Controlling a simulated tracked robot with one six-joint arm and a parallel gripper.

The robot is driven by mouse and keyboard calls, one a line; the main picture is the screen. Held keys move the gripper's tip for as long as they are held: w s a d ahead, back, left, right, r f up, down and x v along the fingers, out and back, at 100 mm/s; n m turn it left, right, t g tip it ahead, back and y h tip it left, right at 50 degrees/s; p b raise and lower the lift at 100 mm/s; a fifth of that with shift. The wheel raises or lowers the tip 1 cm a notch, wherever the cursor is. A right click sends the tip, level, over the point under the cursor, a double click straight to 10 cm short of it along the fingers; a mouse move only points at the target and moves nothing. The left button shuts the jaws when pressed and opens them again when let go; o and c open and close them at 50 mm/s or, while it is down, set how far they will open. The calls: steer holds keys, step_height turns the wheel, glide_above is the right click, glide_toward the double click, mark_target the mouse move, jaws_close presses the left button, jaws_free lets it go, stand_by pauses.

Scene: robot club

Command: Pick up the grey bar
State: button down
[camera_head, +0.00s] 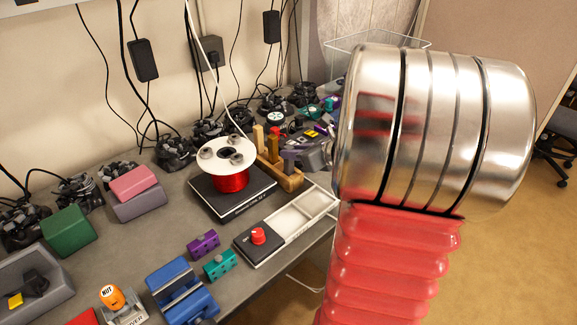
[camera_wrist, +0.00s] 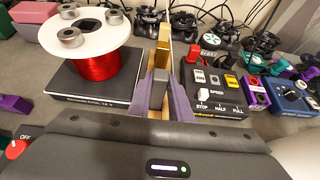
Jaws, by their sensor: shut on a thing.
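The grey bar (camera_wrist: 158,95) stands between the two purple-grey fingers of my gripper (camera_wrist: 161,84) in the wrist view. My gripper is shut on it. The bar is at the near end of a wooden stand (camera_head: 289,182) that holds other bars in a row. In the head view my gripper (camera_head: 292,157) is at the right end of this stand, and the fingers hide the grey bar. I cannot tell whether the bar is still seated in the stand. A brass-coloured bar (camera_wrist: 164,54) stands just beyond it in the wrist view.
A spool of red wire (camera_head: 231,181) on a black base stands close to the left of the stand. A black speed-control box (camera_wrist: 214,90) is close on the right in the wrist view. A tray with a red knob (camera_head: 258,236) lies in front. Several clamps and blocks crowd the bench.

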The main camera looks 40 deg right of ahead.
steer(key=shift+r, duration=0.2)
step_height(320, 180, up, 10)
stand_by(0.7)
steer(key=shift+f, duration=0.15)
stand_by(0.4)
